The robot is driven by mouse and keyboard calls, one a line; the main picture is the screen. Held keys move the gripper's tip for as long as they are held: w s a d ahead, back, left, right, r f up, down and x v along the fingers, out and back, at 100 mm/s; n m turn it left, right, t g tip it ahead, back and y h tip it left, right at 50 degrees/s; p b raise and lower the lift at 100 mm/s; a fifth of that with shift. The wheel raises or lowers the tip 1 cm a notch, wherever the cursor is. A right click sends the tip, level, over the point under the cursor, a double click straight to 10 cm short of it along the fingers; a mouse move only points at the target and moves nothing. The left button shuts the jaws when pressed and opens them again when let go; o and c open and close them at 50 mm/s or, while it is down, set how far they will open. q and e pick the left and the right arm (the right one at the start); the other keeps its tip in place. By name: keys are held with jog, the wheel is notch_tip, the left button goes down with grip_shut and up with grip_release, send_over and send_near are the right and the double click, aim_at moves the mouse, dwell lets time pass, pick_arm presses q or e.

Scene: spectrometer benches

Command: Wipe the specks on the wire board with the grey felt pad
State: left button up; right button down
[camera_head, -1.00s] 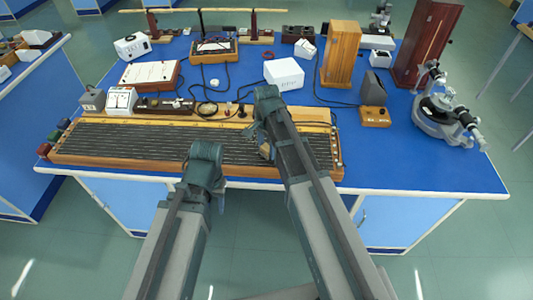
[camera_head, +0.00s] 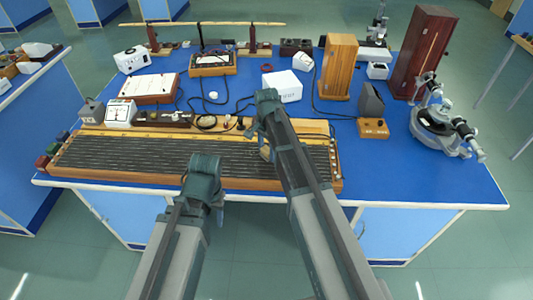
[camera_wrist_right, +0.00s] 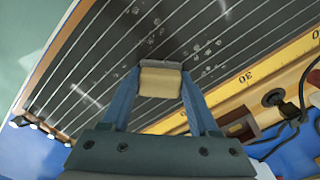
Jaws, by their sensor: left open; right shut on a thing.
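The wire board (camera_head: 120,153), a long wooden board with a dark panel under parallel wires, lies along the bench's front edge. My right gripper (camera_head: 266,152) is over its right part, partly hidden by my arm. In the right wrist view my right gripper (camera_wrist_right: 160,92) is shut on the felt pad (camera_wrist_right: 160,82), a small block with a beige face and a grey edge. The pad is over the wires; contact is unclear. Pale specks (camera_wrist_right: 207,48) lie in clusters beyond and beside the pad. My left gripper (camera_head: 219,212) is open in front of the board, its fingers mostly hidden.
A meter (camera_head: 121,113), a dark terminal block and cables stand behind the board. The blue bench top right of the board is clear.

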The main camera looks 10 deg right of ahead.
aim_at(267, 143)
jog(key=shift+w+d+f, duration=0.1)
jog(key=shift+w+d, duration=0.2)
jog(key=shift+w, duration=0.65)
jog(key=shift+w+d, duration=0.25)
jog(key=shift+w, duration=0.65)
jog(key=shift+w+a, duration=0.3)
jog(key=shift+a, duration=0.5)
jog(key=shift+s, duration=0.1)
jog(key=shift+s+a, duration=0.3)
jog(key=shift+s, duration=0.65)
jog(key=shift+s+a, duration=0.3)
jog(key=shift+s, duration=0.65)
